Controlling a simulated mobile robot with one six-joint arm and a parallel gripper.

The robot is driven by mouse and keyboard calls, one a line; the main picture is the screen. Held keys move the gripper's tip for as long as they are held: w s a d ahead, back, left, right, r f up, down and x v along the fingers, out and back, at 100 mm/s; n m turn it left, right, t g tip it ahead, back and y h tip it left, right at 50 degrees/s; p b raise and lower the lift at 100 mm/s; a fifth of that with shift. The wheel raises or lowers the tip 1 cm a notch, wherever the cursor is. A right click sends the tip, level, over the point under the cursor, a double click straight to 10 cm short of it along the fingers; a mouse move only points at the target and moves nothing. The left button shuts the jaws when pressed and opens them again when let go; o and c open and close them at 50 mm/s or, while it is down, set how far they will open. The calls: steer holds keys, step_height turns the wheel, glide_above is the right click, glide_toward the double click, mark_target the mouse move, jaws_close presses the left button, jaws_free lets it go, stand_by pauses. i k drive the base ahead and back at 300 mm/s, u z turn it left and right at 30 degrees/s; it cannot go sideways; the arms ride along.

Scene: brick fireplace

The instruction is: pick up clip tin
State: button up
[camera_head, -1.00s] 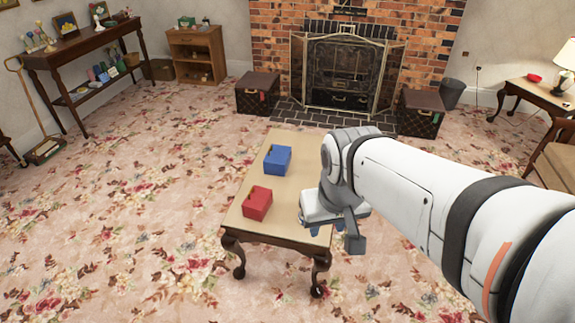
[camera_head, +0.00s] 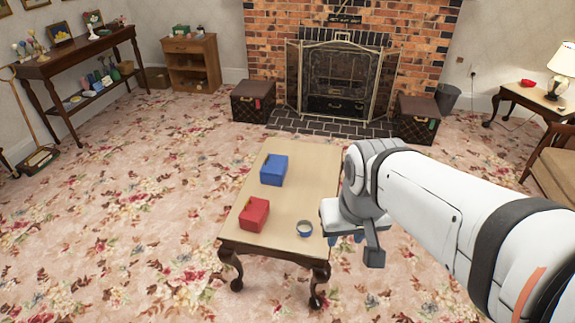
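The housing hides part of the fingers.
A red box (camera_head: 254,215) stands left of the tin and a blue box (camera_head: 274,170) farther back on the table. The table's middle is clear. Patterned trunks (camera_head: 253,102) flank the fireplace (camera_head: 340,80). Open carpet surrounds the table.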

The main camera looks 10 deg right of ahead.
mark_target(304, 228)
steer(key=i, duration=0.9)
